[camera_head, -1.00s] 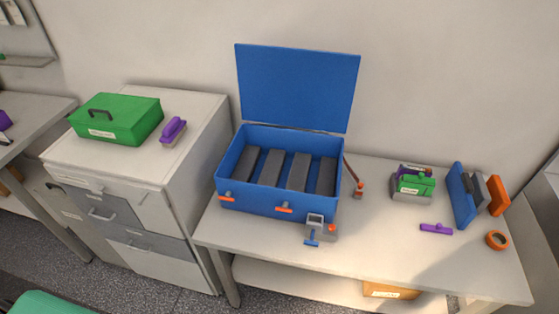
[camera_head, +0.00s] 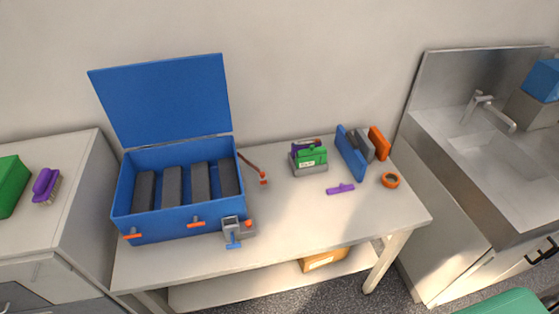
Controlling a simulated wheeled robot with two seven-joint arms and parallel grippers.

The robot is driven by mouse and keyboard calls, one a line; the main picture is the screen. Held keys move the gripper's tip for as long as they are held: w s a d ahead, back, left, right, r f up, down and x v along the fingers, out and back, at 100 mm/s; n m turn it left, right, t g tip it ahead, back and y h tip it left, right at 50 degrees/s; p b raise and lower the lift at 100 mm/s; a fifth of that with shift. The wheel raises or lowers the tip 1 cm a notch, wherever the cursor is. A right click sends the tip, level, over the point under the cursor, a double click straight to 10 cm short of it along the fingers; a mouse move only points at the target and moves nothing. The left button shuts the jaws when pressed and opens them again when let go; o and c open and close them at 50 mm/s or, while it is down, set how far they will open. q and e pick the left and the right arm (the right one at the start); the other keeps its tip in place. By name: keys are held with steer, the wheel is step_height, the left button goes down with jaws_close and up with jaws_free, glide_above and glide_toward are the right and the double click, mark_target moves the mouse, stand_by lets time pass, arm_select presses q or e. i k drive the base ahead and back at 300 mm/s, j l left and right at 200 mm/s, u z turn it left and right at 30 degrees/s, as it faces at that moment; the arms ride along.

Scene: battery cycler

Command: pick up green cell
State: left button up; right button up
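The green cell (camera_head: 312,157) stands on the table in a small grey holder (camera_head: 311,169), with a purple piece (camera_head: 305,145) just behind it. It lies right of the open blue cycler box (camera_head: 178,219), whose lid is raised and which has several dark grey blocks or slots inside. Neither of my grippers shows in the head view.
Blue, grey and orange upright plates (camera_head: 351,154) stand right of the green cell. A purple bar (camera_head: 340,189) and an orange ring (camera_head: 390,180) lie in front. A small grey device (camera_head: 233,229) is by the box. A sink (camera_head: 485,150) is at right.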

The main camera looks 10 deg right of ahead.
mark_target(317, 159)
steer(key=l+u, duration=0.25)
steer(key=l, duration=0.25)
steer(key=l+u, duration=0.3)
steer(key=l, duration=0.2)
steer(key=k+l+u, duration=0.25)
steer(key=l, duration=0.2)
steer(key=l+u, duration=0.25)
steer(key=l, duration=0.25)
steer(key=k, duration=0.05)
